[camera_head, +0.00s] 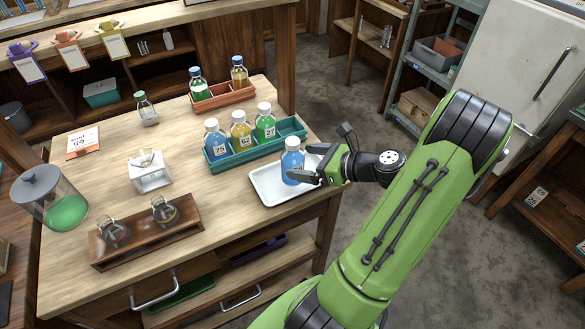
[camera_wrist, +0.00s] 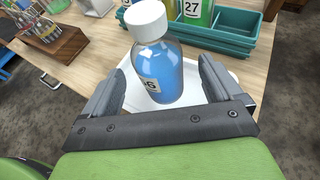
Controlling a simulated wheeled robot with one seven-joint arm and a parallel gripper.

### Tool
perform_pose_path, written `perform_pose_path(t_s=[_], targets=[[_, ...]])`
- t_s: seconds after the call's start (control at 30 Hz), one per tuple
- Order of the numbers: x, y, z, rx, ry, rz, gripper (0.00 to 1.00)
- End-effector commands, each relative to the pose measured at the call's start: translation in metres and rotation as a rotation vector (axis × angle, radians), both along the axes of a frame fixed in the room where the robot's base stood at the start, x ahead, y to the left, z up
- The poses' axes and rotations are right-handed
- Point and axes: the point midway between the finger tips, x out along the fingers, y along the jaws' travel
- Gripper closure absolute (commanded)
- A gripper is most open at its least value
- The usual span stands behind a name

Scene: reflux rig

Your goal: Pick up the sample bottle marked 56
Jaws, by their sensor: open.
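A sample bottle (camera_head: 292,163) with a white cap and blue liquid stands upright on the white tray (camera_head: 263,188) at the table's right front. In the wrist view the bottle (camera_wrist: 160,60) has a label that is partly turned away; only a "6" at its end reads clearly. My gripper (camera_head: 302,174) is open, with one finger on each side of the bottle's body. In the wrist view its fingers (camera_wrist: 160,92) show a gap to the glass on both sides. The bottle's lower part is partly covered by a finger in the head view.
Bottles marked 75 (camera_head: 216,141), 62 (camera_head: 240,131) and 27 (camera_head: 265,122) stand in a teal rack (camera_head: 285,134) just behind the tray. An orange rack (camera_head: 222,99) with two bottles is further back. A wooden holder (camera_head: 148,241) with flasks is at left.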

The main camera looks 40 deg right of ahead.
Motion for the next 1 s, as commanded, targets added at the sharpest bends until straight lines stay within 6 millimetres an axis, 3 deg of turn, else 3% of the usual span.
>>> perform_pose_path(t_s=[0.03, 0.2, 0.43, 0.9, 1.0], targets=[[0.009, 0.005, -0.009, -0.002, -0.001, 0.006, 0.08], [0.033, 0.012, -0.019, -0.001, 0.001, 0.004, 0.08], [0.036, 0.012, -0.017, 0.000, 0.001, 0.001, 0.08], [0.035, 0.012, -0.017, -0.001, 0.001, 0.001, 0.78], [0.036, 0.012, -0.016, -0.001, -0.001, 0.002, 0.78]])
